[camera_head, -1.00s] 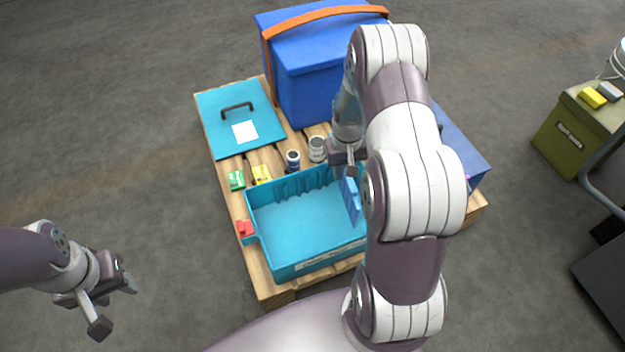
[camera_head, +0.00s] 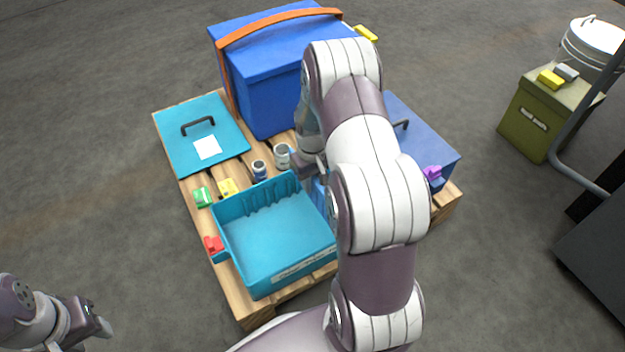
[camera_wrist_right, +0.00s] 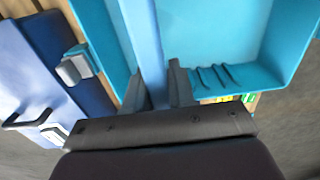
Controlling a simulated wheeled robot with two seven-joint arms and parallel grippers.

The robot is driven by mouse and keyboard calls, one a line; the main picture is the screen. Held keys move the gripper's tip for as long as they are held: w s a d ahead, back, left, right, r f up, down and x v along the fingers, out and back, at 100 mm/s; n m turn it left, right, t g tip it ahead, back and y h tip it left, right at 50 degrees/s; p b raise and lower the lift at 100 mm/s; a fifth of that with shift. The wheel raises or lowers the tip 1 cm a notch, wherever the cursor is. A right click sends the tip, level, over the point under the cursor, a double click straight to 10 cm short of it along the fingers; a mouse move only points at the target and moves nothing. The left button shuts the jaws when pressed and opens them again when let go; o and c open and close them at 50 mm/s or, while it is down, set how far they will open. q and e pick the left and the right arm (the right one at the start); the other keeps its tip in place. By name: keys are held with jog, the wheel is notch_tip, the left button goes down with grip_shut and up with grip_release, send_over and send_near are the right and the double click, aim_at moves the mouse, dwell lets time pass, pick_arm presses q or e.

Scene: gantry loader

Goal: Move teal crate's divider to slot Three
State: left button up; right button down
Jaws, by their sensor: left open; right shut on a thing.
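The teal crate (camera_head: 222,238) stands open on the pallet, with a row of slot ribs along its far wall and a label on its near wall. The light blue divider (camera_head: 319,194) is at the crate's right part, mostly hidden by my right arm. My right gripper (camera_head: 314,168) is at the far wall, shut on the divider's end. In the right wrist view the divider (camera_wrist_right: 143,40) runs up between the fingers, with slot ribs to the right. Whether it sits in a slot is unclear. My left gripper (camera_head: 92,334) is open and empty at the lower left, partly cut off.
A teal lid (camera_head: 175,140) and a tall blue box (camera_head: 265,95) with an orange strap lie behind the crate. Small cans (camera_head: 282,156) and green (camera_head: 202,197) and yellow (camera_head: 228,187) blocks stand close to its far wall. A blue case (camera_head: 425,140) is to the right.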

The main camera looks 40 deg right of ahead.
aim_at(313, 193)
jog(key=p, duration=0.2)
jog(key=shift+p, duration=0.3)
dwell(1.8)
jog(key=shift+f, duration=0.1)
dwell(0.4)
jog(key=shift+f+b, duration=3.05)
jog(key=shift+f, duration=3.1)
grip_release()
notch_tip(313, 193, up, 7)
jog(key=p, duration=0.7)
jog(key=shift+r, duration=0.15)
